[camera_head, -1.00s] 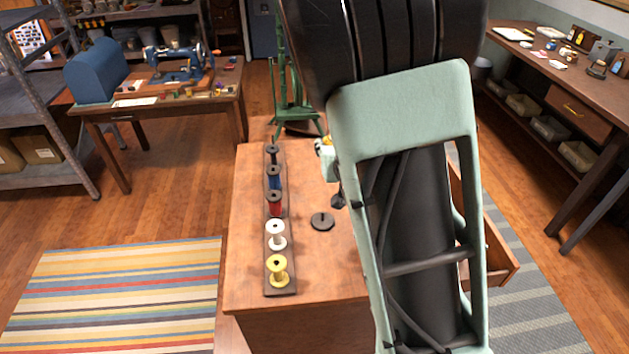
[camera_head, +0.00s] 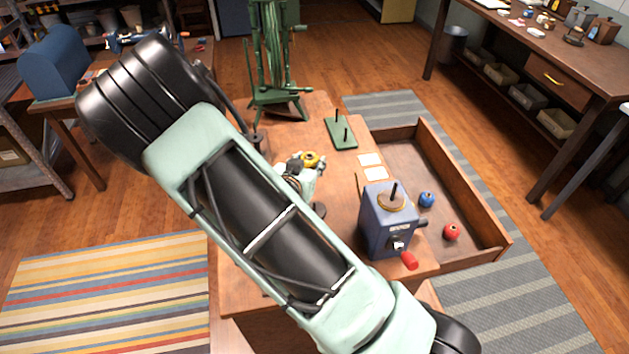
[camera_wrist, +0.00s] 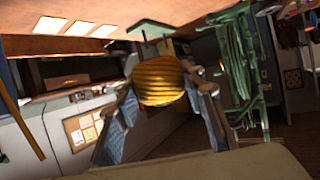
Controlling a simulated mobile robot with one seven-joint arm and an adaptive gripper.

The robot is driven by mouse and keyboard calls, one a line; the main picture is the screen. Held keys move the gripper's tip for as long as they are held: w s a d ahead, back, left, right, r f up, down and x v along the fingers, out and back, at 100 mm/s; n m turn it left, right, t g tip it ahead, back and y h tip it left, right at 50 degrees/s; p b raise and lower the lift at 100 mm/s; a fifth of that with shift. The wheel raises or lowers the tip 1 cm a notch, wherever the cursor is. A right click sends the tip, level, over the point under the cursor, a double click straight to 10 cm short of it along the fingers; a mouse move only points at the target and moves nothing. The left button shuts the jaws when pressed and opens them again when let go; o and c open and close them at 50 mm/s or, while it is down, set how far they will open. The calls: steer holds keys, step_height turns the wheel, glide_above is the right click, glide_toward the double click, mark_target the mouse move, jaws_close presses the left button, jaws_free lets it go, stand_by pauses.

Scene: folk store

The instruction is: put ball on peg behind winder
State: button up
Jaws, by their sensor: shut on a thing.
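My gripper (camera_head: 304,173) is shut on a yellow ball of wound yarn (camera_head: 311,158), above the wooden table. In the wrist view the ball (camera_wrist: 159,80) sits between the two fingertips (camera_wrist: 163,98). A small green board (camera_head: 342,137) with two upright dark pegs lies on the table, behind the winder and to the right of the ball; both pegs look bare. The board (camera_wrist: 145,28) also shows past the ball in the wrist view. The blue winder (camera_head: 386,222) with a red-handled crank stands at the table's right front, its top spindle empty.
An open drawer (camera_head: 405,152) at the table's right holds a blue ball (camera_head: 427,199) and a red ball (camera_head: 451,232). My arm hides the table's left part.

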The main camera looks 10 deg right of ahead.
steer(key=s+f, duration=0.1)
steer(key=s+f+m+h, duration=0.1)
steer(key=f, duration=0.1)
steer(key=s+f+g+h, duration=0.1)
steer(key=shift+s+d+f+m, duration=0.25)
steer(key=shift+s+d+m, duration=0.05)
steer(key=shift+m, duration=0.1)
steer(key=shift+f+b, duration=1.3)
steer(key=shift+f, duration=0.5)
steer(key=shift+f+b, duration=0.25)
steer(key=shift+b, duration=0.15)
steer(key=shift+f+b, duration=0.8)
steer(key=shift+f, duration=0.1)
steer(key=shift+r, duration=0.1)
steer(key=shift+r, duration=0.1)
steer(key=shift+r+p, duration=1.9)
steer(key=shift+r, duration=0.45)
